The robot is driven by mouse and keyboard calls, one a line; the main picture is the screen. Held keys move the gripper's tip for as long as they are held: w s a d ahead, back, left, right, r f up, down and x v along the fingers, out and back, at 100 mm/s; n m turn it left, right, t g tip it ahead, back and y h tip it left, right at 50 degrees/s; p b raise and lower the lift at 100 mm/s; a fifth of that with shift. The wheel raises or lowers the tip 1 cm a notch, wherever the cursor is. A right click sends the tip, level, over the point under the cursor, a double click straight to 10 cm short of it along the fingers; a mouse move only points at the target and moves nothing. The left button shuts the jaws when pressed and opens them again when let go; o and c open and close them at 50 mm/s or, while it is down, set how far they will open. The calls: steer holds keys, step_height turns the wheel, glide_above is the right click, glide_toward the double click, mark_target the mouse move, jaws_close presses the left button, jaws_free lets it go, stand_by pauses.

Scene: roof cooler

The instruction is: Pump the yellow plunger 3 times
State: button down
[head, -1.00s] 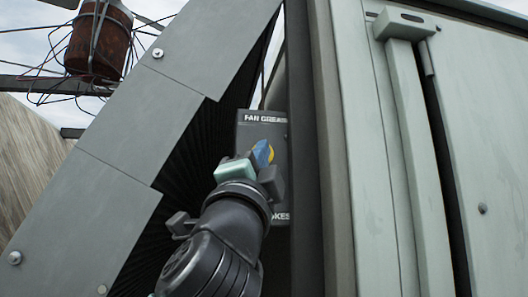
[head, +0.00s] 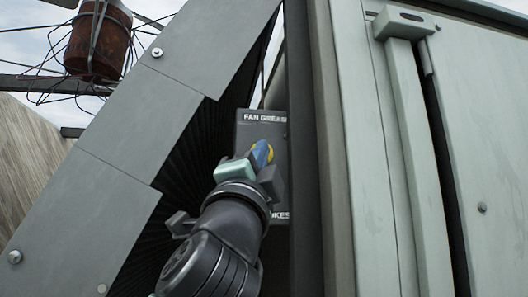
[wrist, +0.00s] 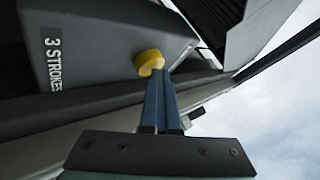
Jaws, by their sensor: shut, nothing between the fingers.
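The yellow plunger (wrist: 148,62) is a round knob on a dark grey box (wrist: 105,40) marked "3 STROKES". In the head view the plunger (head: 270,153) shows as a yellow rim behind my fingers, below the words "FAN GREASE". My gripper (wrist: 158,75) is shut with nothing between its blue fingers. The fingertips are at the plunger's face and hide part of it; I cannot tell whether they touch it. In the head view my gripper (head: 260,154) overlaps the plunger and hides the middle of the box.
A grey slanted panel (head: 120,155) with dark pleats stands left of the box. A pale green cabinet (head: 375,170) with a vertical handle (head: 415,130) stands to the right, close to my arm. A rusty can with wires (head: 97,45) is at the upper left.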

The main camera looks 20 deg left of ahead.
steer(key=shift+a+f, duration=0.1)
steer(key=s+d+b, duration=0.1)
steer(key=s, duration=0.1)
steer(key=s+d+b, duration=0.1)
steer(key=s+d, duration=0.1)
steer(key=shift+s+d, duration=0.2)
steer(key=shift+s, duration=0.2)
steer(key=shift+d, duration=0.1)
stand_by(2.3)
